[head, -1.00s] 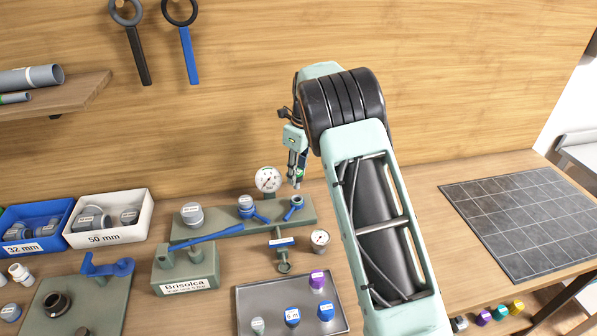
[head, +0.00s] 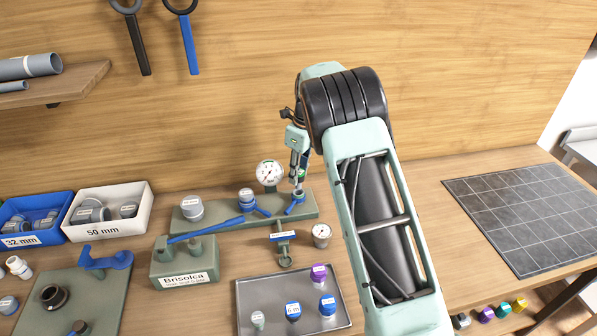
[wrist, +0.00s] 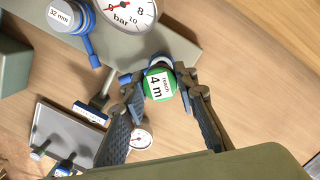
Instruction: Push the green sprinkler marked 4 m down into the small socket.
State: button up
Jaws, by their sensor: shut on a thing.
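My gripper (wrist: 163,92) is shut on the green sprinkler (wrist: 158,86), whose white label reads "reach 4 m". The sprinkler sits between the fingertips with its marked top facing the wrist camera. Directly behind it in the wrist view is the small socket (wrist: 160,62), a blue fitting with a pale rim, partly covered by the sprinkler. In the head view the gripper (head: 299,182) points down just above the blue small socket (head: 296,208) at the right end of the green manifold base (head: 225,215). Whether the sprinkler's lower end touches or enters the socket is hidden.
A pressure gauge (head: 269,173) stands close left of the gripper. A capped blue valve (head: 247,200) marked 32 mm is further left. A small gauge (head: 321,235) and a metal tray (head: 260,290) with several sprinklers lie nearer.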

aim_at(298, 188)
jog(key=shift+f, duration=1.2)
dwell(1.6)
jog(key=shift+f, duration=0.4)
jog(key=shift+f+b, duration=0.65)
jog(key=shift+f, duration=0.2)
dwell(0.7)
jog(key=o, duration=1.5)
jog(key=shift+o, duration=0.2)
jog(key=shift+r, duration=0.15)
jog(key=shift+r+p, duration=2.4)
jog(key=shift+r, duration=1.05)
